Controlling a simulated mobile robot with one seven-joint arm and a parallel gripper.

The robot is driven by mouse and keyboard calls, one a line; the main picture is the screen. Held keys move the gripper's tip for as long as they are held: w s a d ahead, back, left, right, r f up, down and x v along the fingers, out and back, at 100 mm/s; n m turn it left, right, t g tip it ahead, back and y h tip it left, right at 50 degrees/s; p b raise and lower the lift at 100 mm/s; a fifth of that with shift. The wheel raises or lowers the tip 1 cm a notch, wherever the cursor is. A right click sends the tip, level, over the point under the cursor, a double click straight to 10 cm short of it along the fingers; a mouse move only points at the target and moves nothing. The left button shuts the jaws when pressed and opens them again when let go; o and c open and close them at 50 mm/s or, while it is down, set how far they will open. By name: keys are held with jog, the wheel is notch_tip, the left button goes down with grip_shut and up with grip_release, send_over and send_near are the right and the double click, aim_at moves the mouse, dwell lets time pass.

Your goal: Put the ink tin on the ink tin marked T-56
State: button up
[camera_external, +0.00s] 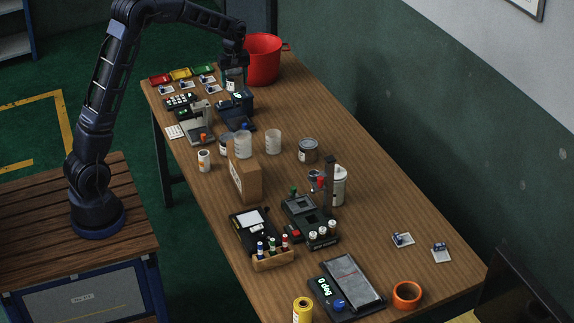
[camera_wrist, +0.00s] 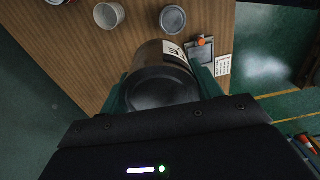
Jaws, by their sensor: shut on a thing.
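My gripper (camera_external: 235,74) is at the far end of the table, shut on a dark ink tin (camera_external: 232,86) with a pale label. In the wrist view the held tin (camera_wrist: 160,85) sits between the two green-grey fingers, its round dark end facing the camera. It appears to hang above the table. A grey ink tin (camera_external: 308,151) with a pale label stands upright right of the clear cups. Another tin (camera_external: 224,146) is partly hidden behind a clear cup. The labels are too small to read, so I cannot tell which is T-56.
A red bucket (camera_external: 263,60) stands right of my gripper. A dark blue device (camera_external: 236,108) and a grey stand (camera_external: 197,122) are nearby. The table's right strip is mostly clear.

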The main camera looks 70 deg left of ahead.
aim_at(228, 137)
jog(key=s+d, duration=0.2)
jog(key=s, duration=0.2)
jog(key=shift+n, duration=0.3)
jog(key=f, duration=1.9)
jog(key=shift+a+f, duration=0.25)
jog(key=shift+f, duration=0.1)
jog(key=shift+f, duration=0.1)
jog(key=o, duration=1.2)
